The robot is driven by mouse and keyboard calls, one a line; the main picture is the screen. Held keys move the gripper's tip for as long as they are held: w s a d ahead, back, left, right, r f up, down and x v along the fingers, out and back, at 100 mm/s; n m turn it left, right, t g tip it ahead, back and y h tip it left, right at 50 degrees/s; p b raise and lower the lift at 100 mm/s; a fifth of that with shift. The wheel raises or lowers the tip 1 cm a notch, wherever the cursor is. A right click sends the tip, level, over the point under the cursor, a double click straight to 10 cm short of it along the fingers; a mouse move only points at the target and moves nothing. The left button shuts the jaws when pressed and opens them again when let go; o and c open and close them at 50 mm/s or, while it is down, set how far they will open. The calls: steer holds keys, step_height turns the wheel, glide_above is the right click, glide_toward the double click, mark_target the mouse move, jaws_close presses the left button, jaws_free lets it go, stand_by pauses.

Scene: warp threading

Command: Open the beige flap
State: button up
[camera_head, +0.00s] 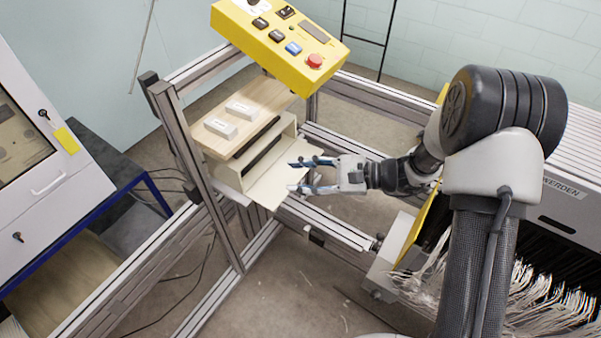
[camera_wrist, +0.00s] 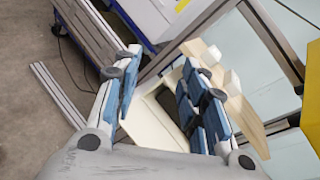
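The beige flap (camera_head: 265,182) hangs out from the front of a beige box (camera_head: 228,177) under a wooden shelf. It is folded down and out, roughly flat, and a dark opening shows behind it. In the wrist view the flap (camera_wrist: 148,125) lies between and beyond my fingers, with the dark opening beside the right finger. My gripper (camera_head: 291,176) is open, its blue-padded fingers spread apart at the flap's outer right edge. In the wrist view my gripper (camera_wrist: 158,72) holds nothing. I cannot tell whether a finger touches the flap.
Two small white blocks (camera_head: 220,127) sit on the wooden shelf (camera_head: 205,143). A yellow control panel (camera_head: 270,52) with a red button is above. Aluminium frame bars (camera_head: 200,185) surround the box. A machine with white threads (camera_head: 545,290) stands at the lower right.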

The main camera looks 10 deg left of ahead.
steer(key=s+r+n, duration=0.1)
steer(key=s+r+n+g+h, duration=0.1)
steer(key=s+r+n+h, duration=0.1)
steer(key=r, duration=0.1)
steer(key=shift+s+d+g, duration=0.2)
steer(key=shift+d+g, duration=0.1)
steer(key=shift+g, duration=0.1)
steer(key=shift+c, duration=0.5)
